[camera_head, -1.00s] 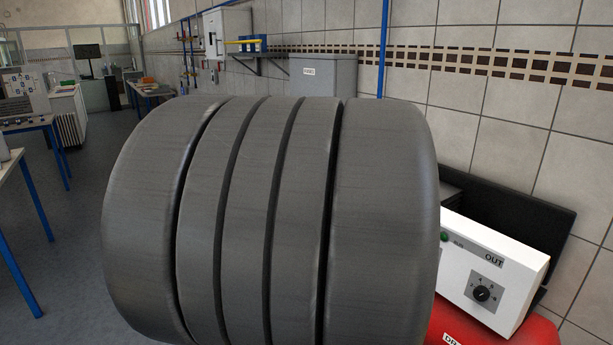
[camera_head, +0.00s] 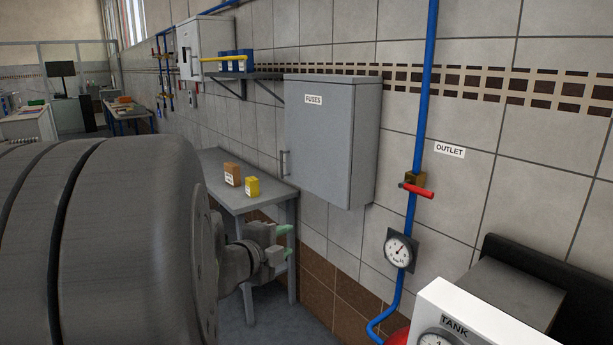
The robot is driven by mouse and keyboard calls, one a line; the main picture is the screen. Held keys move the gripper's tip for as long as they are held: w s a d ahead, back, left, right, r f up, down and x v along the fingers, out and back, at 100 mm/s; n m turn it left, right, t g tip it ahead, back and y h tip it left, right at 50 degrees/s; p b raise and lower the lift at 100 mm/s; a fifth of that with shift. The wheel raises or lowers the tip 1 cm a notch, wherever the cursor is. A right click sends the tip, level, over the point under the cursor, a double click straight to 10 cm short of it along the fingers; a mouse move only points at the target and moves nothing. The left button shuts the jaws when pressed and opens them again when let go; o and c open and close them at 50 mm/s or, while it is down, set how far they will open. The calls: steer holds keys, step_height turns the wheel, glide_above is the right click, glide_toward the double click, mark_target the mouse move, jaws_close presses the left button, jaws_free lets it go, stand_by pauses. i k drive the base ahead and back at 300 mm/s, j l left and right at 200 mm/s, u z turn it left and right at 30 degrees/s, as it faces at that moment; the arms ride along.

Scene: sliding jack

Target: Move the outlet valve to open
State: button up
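The outlet valve (camera_head: 416,188) is a brass body with a red lever on a vertical blue pipe (camera_head: 424,110). The lever lies across the pipe and slopes slightly down to the right. A label reading OUTLET (camera_head: 450,150) is on the wall to its upper right. My gripper (camera_head: 286,242) has green fingertips, one above the other, with a gap between them. It is open and appears empty. It is lower and to the left of the valve in the picture, well apart from it.
A grey FUSES cabinet (camera_head: 328,140) hangs between gripper and valve in the picture. A round gauge (camera_head: 399,251) is below the valve. A grey table (camera_head: 225,188) bears a brown box (camera_head: 232,174) and a yellow box (camera_head: 252,187). A white TANK panel (camera_head: 480,326) stands at lower right.

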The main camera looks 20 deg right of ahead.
mark_target(407, 185)
steer(key=i+z, duration=0.7)
steer(key=i+j+z, duration=0.15)
steer(key=i+z, duration=0.65)
steer(key=i, duration=0.05)
